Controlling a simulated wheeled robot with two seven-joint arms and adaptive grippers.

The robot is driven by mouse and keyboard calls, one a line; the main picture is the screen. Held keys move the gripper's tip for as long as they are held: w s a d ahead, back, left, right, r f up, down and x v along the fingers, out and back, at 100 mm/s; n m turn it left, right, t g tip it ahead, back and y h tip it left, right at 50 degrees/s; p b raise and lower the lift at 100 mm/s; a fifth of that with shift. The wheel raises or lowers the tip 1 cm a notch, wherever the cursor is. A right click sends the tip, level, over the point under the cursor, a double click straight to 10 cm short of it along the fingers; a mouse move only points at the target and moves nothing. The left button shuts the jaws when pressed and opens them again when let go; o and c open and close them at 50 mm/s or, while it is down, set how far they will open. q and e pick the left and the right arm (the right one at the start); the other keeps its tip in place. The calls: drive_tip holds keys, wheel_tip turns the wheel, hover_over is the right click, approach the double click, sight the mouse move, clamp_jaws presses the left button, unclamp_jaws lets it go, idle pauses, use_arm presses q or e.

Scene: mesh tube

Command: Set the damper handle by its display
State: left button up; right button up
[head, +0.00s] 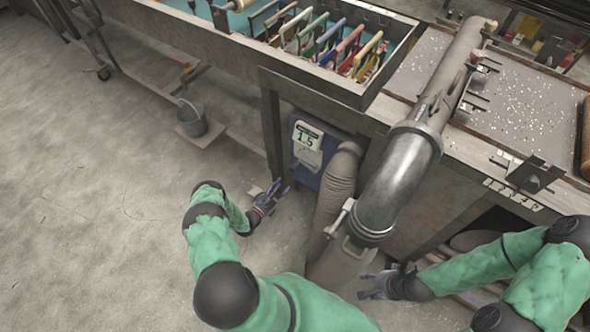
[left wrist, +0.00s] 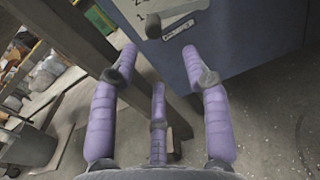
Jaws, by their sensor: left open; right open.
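The display (head: 307,142) is a white plate on a blue cabinet (head: 333,135) below the bench, and it appears to read 1.5. A pale lever, which looks like the damper handle (head: 339,217), sticks out from the left side of the metal duct (head: 397,180). My left gripper (head: 272,193) is open and empty, left of the duct and below the display. In the left wrist view its purple fingers (left wrist: 158,75) are spread before the blue cabinet, with part of the white plate at the top. My right gripper (head: 369,286) is open and empty below the duct's lower end.
A corrugated hose (head: 335,190) hangs between the cabinet and the duct. The bench (head: 225,30) carries a rack of coloured-handled tools (head: 330,38). The floor at the left is mostly clear.

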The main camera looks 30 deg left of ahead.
sight(292, 171)
use_arm(q)
drive_tip(key=shift+y, duration=0.3)
drive_tip(key=w+b, duration=0.3)
drive_tip(key=w, duration=0.7)
drive_tip(key=shift+w+d, duration=0.1)
drive_tip(key=shift+w, duration=0.3)
